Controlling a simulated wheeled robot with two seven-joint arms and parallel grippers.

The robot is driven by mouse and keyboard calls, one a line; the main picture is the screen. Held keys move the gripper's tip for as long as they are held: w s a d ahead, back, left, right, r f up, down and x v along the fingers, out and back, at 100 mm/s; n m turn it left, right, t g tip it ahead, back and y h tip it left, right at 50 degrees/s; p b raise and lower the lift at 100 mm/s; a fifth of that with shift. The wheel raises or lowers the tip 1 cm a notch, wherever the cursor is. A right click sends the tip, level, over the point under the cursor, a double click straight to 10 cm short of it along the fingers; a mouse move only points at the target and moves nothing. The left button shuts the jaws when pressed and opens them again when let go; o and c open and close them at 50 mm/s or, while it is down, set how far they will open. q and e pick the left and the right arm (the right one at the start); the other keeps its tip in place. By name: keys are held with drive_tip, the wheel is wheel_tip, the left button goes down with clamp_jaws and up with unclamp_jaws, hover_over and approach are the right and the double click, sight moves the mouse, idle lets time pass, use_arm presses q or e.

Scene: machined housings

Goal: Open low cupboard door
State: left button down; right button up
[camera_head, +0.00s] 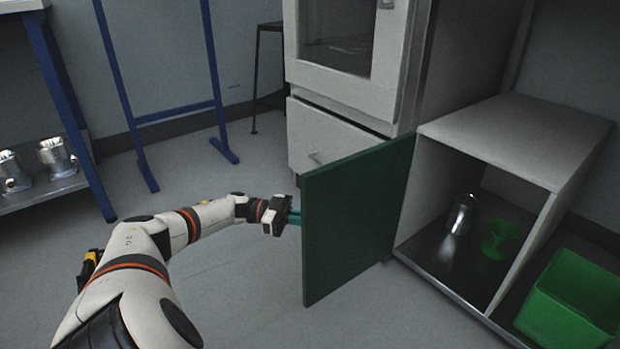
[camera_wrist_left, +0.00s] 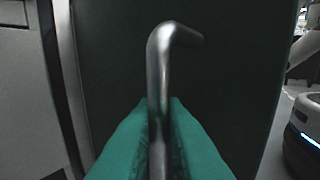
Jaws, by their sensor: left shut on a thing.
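The green cupboard door (camera_head: 350,225) stands swung wide open from the low white cupboard (camera_head: 530,135), hinged at the cupboard's left side. My left gripper (camera_head: 292,218) is at the door's outer face, near its free edge. In the left wrist view, the teal fingers (camera_wrist_left: 160,125) are shut on the bent metal door handle (camera_wrist_left: 160,65), one on each side of its bar. The dark door face (camera_wrist_left: 105,60) fills the background there. The handle is hidden in the head view. My right gripper is not in view.
Inside the cupboard are a metal housing (camera_head: 461,214) and a green funnel-shaped part (camera_head: 500,238). A green bin (camera_head: 570,305) sits at the right. A tall white cabinet (camera_head: 345,125) stands behind the door. A blue-legged shelf (camera_head: 50,185) is at left. Floor before the door is clear.

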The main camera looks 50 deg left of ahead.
use_arm(q)
drive_tip(key=shift+w+a, duration=0.15)
drive_tip(key=shift+a, duration=0.15)
drive_tip(key=c, duration=1.6)
unclamp_jaws()
drive_tip(key=shift+w+d, duration=0.1)
drive_tip(key=shift+o, duration=0.2)
drive_tip(key=b+v, duration=0.1)
drive_tip(key=v, duration=1.1)
